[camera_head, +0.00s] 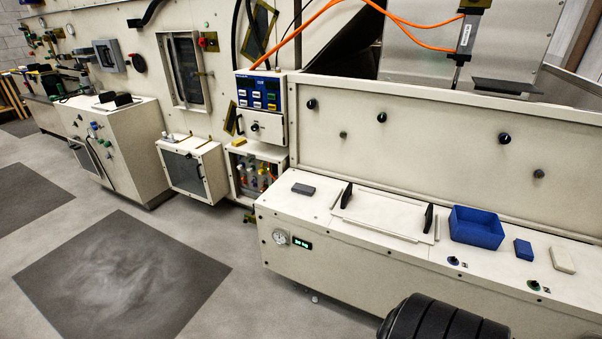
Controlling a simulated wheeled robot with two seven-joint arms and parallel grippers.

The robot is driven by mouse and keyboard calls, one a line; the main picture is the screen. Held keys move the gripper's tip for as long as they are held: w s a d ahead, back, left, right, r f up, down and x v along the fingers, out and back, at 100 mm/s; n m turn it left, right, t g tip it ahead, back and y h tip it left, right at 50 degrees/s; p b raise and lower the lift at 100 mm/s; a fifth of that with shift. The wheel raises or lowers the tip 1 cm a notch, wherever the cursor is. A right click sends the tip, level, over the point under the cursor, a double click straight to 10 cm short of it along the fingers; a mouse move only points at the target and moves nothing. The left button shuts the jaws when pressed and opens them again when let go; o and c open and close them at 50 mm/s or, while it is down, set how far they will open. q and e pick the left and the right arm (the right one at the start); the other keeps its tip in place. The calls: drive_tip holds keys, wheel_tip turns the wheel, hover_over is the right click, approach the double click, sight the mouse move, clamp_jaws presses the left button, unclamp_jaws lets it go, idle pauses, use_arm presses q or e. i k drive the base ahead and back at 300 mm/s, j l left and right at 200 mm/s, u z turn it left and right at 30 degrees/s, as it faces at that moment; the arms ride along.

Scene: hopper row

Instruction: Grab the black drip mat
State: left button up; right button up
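A large dark mat (122,278) lies flat on the grey floor at the lower left, with pale scuffs across its middle. A second dark mat (30,192) lies behind it and is cut off by the left edge. A third dark patch shows farther back at the left edge. I cannot tell which of these, if any, is the black drip mat. Neither of my grippers is in view.
A long cream bench (400,262) fills the right side. On it are a dark grey block (303,189), a blue bin (476,227), a blue block (523,249) and a white block (562,260). Cream cabinets (125,150) line the back. The floor between is free.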

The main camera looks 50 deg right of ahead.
sight(298, 187)
drive_tip(key=i+z, duration=0.15)
drive_tip(key=i, duration=0.35)
drive_tip(key=i+z, duration=0.1)
drive_tip(key=i, duration=0.4)
drive_tip(key=i+z, duration=0.15)
drive_tip(key=i, duration=0.35)
drive_tip(key=i+j+z, duration=0.15)
drive_tip(key=i, duration=0.35)
drive_tip(key=i+j+z, duration=0.15)
drive_tip(key=i, duration=0.35)
drive_tip(key=i+j+z, duration=0.1)
drive_tip(key=i+j, duration=0.15)
drive_tip(key=i, duration=0.25)
